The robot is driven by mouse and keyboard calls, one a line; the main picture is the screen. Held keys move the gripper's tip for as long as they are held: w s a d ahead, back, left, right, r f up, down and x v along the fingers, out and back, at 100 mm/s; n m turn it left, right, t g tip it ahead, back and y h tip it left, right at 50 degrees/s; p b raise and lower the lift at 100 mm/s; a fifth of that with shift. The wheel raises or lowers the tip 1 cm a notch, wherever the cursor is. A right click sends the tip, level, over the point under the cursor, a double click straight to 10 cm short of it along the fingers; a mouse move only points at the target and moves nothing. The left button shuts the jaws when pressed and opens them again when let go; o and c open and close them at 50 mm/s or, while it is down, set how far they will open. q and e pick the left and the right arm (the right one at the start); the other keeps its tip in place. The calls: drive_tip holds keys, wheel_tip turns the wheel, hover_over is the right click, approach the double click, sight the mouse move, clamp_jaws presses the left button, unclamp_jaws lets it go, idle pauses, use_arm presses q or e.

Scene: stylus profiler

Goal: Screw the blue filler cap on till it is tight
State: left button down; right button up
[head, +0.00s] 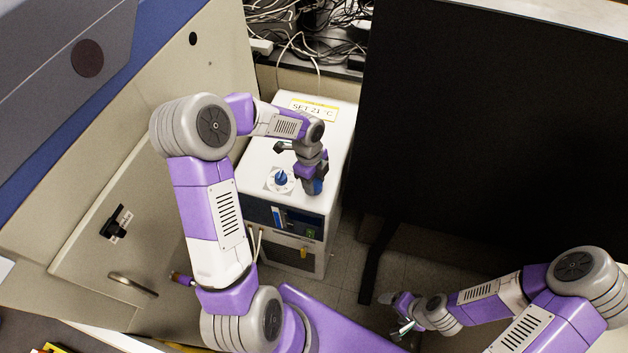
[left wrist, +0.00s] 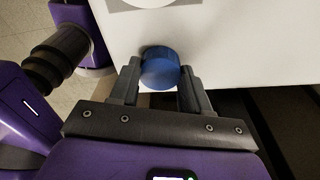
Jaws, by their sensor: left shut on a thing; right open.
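The blue filler cap (left wrist: 160,68) is a round ribbed cap. In the left wrist view it sits between the two grey fingers of my left gripper (left wrist: 158,88), which is shut on it. In the head view my left gripper (head: 314,184) points down over the front right part of the white chiller's top (head: 262,160), and a bit of the blue cap (head: 318,187) shows at its tips. The cap's underside is hidden, so I cannot tell if it sits on a neck. My right gripper (head: 402,318) is open and empty, low at the right.
A blue pointed knob (head: 281,178) on a white plate stands on the chiller's top, left of my left gripper. A yellow-edged label (head: 314,110) lies at the back. A large black panel (head: 480,130) stands close on the right. Cables (head: 300,40) lie behind. A beige cabinet (head: 130,150) is at left.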

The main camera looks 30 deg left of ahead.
use_arm(q)
drive_tip(key=m, duration=0.6)
drive_tip(key=shift+w+r+m+g, duration=0.1)
drive_tip(key=shift+w+m+g, duration=0.05)
drive_tip(key=shift+m+g, duration=0.15)
drive_tip(key=m, duration=0.4)
drive_tip(key=shift+y, duration=0.3)
drive_tip(key=m, duration=0.4)
drive_tip(key=shift+g+y, duration=0.3)
drive_tip(key=c, duration=0.7)
unclamp_jaws()
drive_tip(key=shift+r, duration=0.1)
drive_tip(key=shift+c, duration=0.2)
drive_tip(key=n, duration=0.4)
drive_tip(key=n+h, duration=0.1)
drive_tip(key=n, duration=0.4)
drive_tip(key=n+t, duration=0.1)
drive_tip(key=n, duration=0.3)
drive_tip(key=shift+n, duration=0.3)
drive_tip(key=n, duration=0.4)
drive_tip(key=shift+s+t, duration=0.2)
drive_tip(key=shift+t, duration=0.2)
drive_tip(key=n, duration=0.9)
drive_tip(key=shift+d+t, duration=0.1)
drive_tip(key=shift+t, duration=0.3)
drive_tip(key=n+y, duration=0.1)
drive_tip(key=n, duration=0.9)
drive_tip(key=shift+y, duration=0.3)
